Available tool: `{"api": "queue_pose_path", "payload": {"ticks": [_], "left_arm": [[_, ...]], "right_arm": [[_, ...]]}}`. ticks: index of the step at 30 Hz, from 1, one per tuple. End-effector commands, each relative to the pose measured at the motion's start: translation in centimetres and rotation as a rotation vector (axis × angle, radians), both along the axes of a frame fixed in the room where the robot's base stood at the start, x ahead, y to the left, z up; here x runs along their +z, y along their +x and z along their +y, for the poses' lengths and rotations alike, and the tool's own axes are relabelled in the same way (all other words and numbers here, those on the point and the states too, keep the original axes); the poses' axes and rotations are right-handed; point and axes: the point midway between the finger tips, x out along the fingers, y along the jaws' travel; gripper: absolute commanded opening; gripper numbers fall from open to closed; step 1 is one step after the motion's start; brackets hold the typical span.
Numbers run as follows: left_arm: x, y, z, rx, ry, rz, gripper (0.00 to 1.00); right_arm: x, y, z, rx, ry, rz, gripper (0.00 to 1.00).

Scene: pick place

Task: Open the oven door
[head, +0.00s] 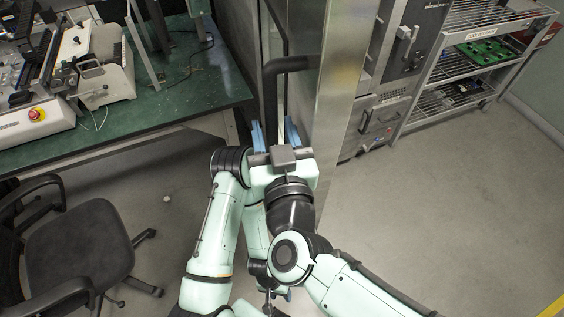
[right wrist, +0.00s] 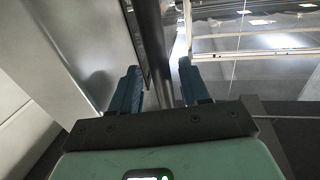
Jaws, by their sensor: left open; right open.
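The oven is a tall steel cabinet with a broad bare metal side (head: 335,90) near the top middle of the head view. A black bar handle (head: 287,65) bends at its top and runs down its front. My right gripper (head: 274,134) is open, its two blue fingers pointing at the oven front. In the right wrist view, a dark upright bar (right wrist: 154,45), apparently the handle, runs between the open fingers (right wrist: 160,88); I cannot tell whether they touch it. My left gripper (head: 277,297) is low in the head view, mostly hidden by my arms, away from the oven.
A green-topped bench (head: 190,85) with equipment stands left of the oven. A black office chair (head: 75,250) is at lower left. A grey equipment cabinet (head: 385,120) and a metal shelf rack (head: 480,50) stand at right. The floor (head: 430,200) at right is clear.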

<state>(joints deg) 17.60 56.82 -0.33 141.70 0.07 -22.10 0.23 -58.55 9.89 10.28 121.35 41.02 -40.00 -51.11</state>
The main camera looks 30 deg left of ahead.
Motion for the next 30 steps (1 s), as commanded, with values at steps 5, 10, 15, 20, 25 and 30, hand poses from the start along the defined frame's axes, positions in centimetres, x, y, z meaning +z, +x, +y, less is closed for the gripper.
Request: {"api": "queue_pose_path", "payload": {"ticks": [5, 10, 15, 20, 25, 30], "left_arm": [[-0.9, -0.6, 0.0, 0.000, 0.000, 0.007, 0.43], [-1.0, -0.8, 0.0, 0.000, 0.000, 0.009, 0.43], [-1.0, -0.8, 0.0, 0.000, 0.000, 0.009, 0.43], [-1.0, -0.7, 0.0, 0.000, 0.000, 0.009, 0.43], [-1.0, -0.7, 0.0, 0.000, 0.000, 0.009, 0.43], [-1.0, -0.7, 0.0, 0.000, 0.000, 0.009, 0.43]], "right_arm": [[-0.1, -3.0, -2.9, 0.001, 0.003, -0.002, 0.46], [0.0, -5.7, -5.5, 0.001, 0.004, -0.001, 0.46], [0.0, -7.5, -7.2, 0.000, 0.004, -0.001, 0.46], [0.0, -8.3, -7.9, 0.000, 0.001, -0.001, 0.46], [0.0, -8.4, -8.0, 0.000, 0.001, -0.001, 0.46], [0.0, -8.3, -8.0, 0.000, 0.001, -0.001, 0.46]]}}
